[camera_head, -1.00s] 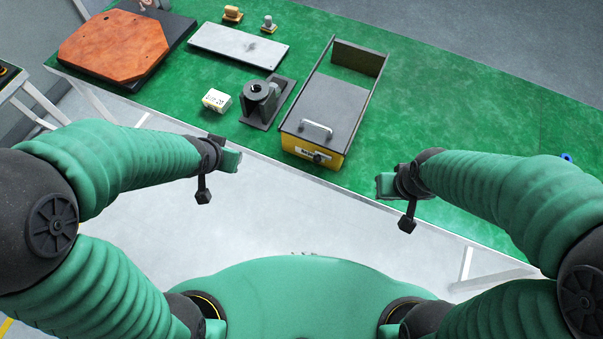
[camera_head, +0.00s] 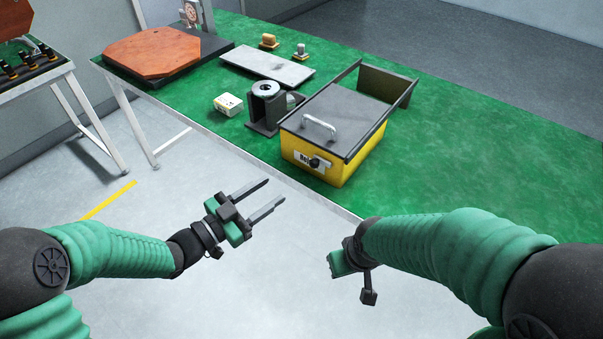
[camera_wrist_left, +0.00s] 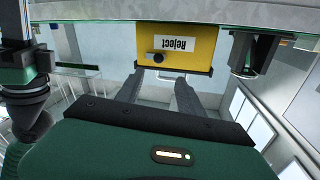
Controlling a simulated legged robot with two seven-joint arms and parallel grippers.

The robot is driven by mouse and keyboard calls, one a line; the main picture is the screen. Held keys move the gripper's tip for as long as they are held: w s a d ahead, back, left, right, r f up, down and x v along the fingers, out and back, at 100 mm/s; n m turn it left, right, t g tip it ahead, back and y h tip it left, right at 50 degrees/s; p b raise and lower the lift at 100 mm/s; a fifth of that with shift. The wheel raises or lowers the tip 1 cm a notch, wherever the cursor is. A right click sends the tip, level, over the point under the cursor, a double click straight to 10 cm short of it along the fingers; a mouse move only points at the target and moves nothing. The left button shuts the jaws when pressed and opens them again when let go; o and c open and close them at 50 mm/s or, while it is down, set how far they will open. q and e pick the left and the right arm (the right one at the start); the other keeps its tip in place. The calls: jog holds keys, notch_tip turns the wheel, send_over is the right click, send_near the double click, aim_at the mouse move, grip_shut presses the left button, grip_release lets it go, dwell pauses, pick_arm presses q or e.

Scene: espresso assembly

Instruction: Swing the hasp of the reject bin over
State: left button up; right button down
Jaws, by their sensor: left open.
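The reject bin (camera_head: 361,158) is a yellow box with a dark grey lid and a pale handle, standing at the front edge of the green table. Its front has a white label and a small black hasp knob (camera_head: 314,163). In the left wrist view the yellow front (camera_wrist_left: 200,45) appears upside down, with the black hasp (camera_wrist_left: 157,57) beside the "Reject" label. My left gripper (camera_head: 275,193) is open and empty, in front of the table edge, below and left of the bin, apart from it. My right gripper (camera_head: 338,264) is in front of the table; its fingers cannot be made out.
A black holder with a round metal part (camera_head: 264,90) stands left of the bin. A small white box (camera_head: 228,104), a grey plate (camera_head: 267,68) and an orange board (camera_head: 152,52) lie further left. The green table (camera_head: 480,145) is clear right of the bin.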

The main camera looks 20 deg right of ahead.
aim_at(311, 165)
pick_arm(q)
jog(key=b+x, duration=0.1)
jog(key=x, duration=1.1)
jog(key=shift+s+d+b, duration=0.1)
jog(key=shift+d+b, duration=0.2)
jog(key=shift+b, duration=0.1)
grip_shut()
